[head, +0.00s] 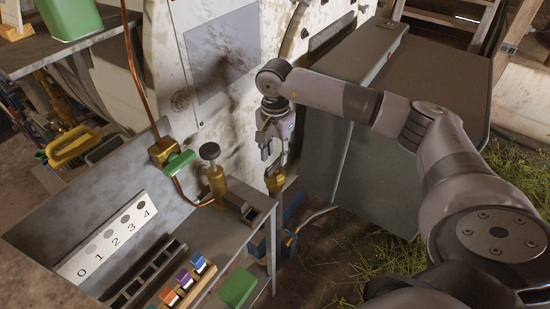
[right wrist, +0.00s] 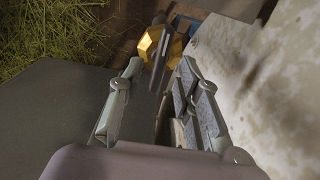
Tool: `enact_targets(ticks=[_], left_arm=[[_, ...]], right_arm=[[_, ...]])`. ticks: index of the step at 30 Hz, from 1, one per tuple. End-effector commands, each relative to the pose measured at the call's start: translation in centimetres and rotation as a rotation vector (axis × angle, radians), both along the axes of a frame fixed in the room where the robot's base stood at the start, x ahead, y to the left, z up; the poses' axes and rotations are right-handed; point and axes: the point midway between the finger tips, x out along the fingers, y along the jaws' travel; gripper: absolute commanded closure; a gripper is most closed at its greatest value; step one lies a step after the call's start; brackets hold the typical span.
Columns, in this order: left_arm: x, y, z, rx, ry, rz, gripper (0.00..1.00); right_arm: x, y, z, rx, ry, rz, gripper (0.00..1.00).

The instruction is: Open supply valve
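My right gripper (head: 272,156) points down beside the pale machine wall, above a brass fitting (head: 274,180). In the right wrist view my right gripper (right wrist: 160,66) has its fingers apart, with nothing clamped between them. The brass fitting also shows there (right wrist: 153,43), just beyond the fingertips, with a dark grey bar in front of it. I cannot tell whether the bar touches a finger. A brass valve with a black knob (head: 210,151) stands upright to the left, and a green-handled brass valve (head: 178,163) sits on the copper pipe. Which is the supply valve is unclear. My left gripper is out of view.
A large dark grey box (head: 400,95) stands close right of the gripper. Grass and dirt lie at the lower right.

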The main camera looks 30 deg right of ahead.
Motion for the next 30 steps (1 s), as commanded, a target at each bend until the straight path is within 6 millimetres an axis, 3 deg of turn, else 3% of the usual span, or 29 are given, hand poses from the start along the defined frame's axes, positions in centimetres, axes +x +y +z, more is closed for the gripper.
enact_targets(ticks=[6, 17, 30], left_arm=[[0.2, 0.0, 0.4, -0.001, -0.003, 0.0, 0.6], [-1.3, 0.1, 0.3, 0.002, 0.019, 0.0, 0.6], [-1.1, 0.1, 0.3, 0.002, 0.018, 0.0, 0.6]], right_arm=[[0.0, 0.0, -2.5, 0.001, 0.0, 0.0, 0.69], [0.0, 0.0, -3.1, -0.001, 0.0, 0.0, 0.69], [0.0, 0.0, -3.0, 0.0, 0.0, 0.0, 0.97]])
